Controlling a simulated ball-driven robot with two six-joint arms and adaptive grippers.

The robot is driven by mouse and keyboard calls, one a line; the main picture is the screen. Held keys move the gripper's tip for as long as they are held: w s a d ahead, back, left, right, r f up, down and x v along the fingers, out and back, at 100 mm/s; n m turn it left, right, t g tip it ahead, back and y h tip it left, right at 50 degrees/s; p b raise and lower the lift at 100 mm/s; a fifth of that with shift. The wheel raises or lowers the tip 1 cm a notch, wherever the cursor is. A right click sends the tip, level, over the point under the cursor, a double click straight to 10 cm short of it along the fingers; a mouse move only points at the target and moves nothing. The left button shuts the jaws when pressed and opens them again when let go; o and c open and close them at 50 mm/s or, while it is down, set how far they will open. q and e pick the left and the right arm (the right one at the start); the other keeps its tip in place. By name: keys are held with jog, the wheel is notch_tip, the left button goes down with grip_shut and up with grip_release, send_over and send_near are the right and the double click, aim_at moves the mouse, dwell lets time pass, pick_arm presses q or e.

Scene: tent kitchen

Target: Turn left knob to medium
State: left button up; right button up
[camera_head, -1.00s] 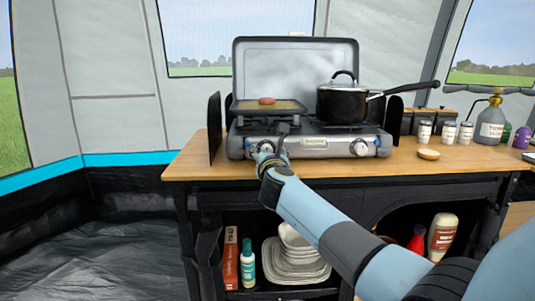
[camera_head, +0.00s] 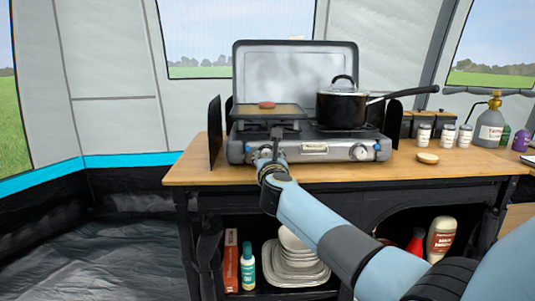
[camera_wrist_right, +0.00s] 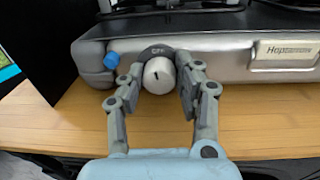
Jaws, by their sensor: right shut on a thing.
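The camping stove (camera_head: 228,148) stands on the wooden table with its lid up. Its left knob (camera_wrist_right: 158,76) is a round silver knob with a dark mark, set below an "OFF" label in the right wrist view. My right gripper (camera_head: 266,156) is at the stove's front left. In the right wrist view my right gripper (camera_wrist_right: 160,85) has a finger on each side of the left knob and is shut on it. The right knob (camera_head: 359,152) is free. In the head view my gripper mostly hides the left knob. My left gripper is not in view.
A griddle (camera_head: 286,110) with a reddish patty (camera_head: 267,105) sits on the left burner. A black pot (camera_head: 341,105) stands on the right burner, its handle pointing right.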

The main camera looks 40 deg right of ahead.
jog(key=n+p, duration=0.3)
jog(key=n, duration=0.1)
jog(key=shift+r, duration=0.15)
jog(key=n+p, duration=0.3)
jog(key=n, duration=0.2)
jog(key=shift+a+n+g+p, duration=0.1)
jog(key=shift+n+g+p, duration=0.2)
jog(key=shift+g, duration=0.1)
jog(key=n+p, duration=0.2)
jog(key=n, duration=0.3)
jog(key=shift+p, duration=0.3)
jog(key=shift+a+f+n+p, duration=0.15)
jog(key=shift+n+p, duration=0.2)
jog(key=shift+n, duration=0.8)
jog(key=shift+d+f+n+p, duration=0.1)
jog(key=shift+n+p, duration=0.25)
jog(key=shift+n, duration=0.8)
jog(key=shift+h, duration=0.3)
jog(key=o, duration=1.1)
jog(key=shift+o, duration=0.2)
jog(key=shift+f, duration=0.1)
jog(key=shift+a, duration=0.15)
